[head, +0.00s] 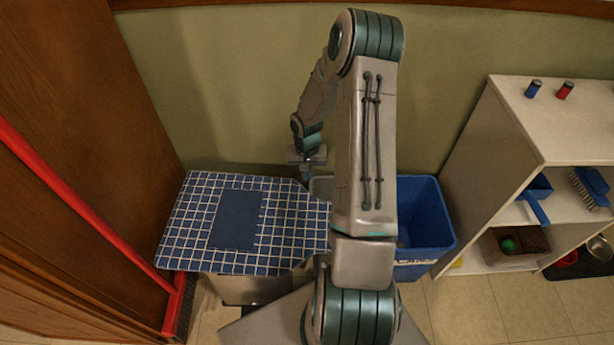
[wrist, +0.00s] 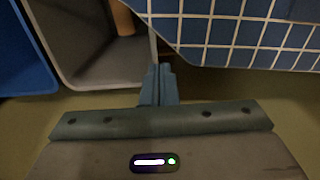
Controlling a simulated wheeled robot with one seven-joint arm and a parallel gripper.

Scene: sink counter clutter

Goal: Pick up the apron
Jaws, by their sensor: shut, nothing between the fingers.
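The apron (head: 185,235) is blue with a white grid and a plain dark blue pocket. In the head view it lies spread out flat at the left, over a light-coloured support that shows only in part beneath it. Its right end is hidden behind my arm. In the wrist view the apron's edge (wrist: 235,45) fills the upper right. My gripper (wrist: 158,78) is shut and empty, with its fingertips just beside the apron's edge. In the head view my gripper (head: 306,173) is small, near the wall at the apron's far right corner.
A blue bin (head: 425,215) stands right of my arm, and a grey bin (wrist: 85,65) is beside the apron. A white shelf unit (head: 470,150) with cleaning items stands at the right. A red-handled broom (head: 85,195) leans against the wooden door (head: 90,90) at the left.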

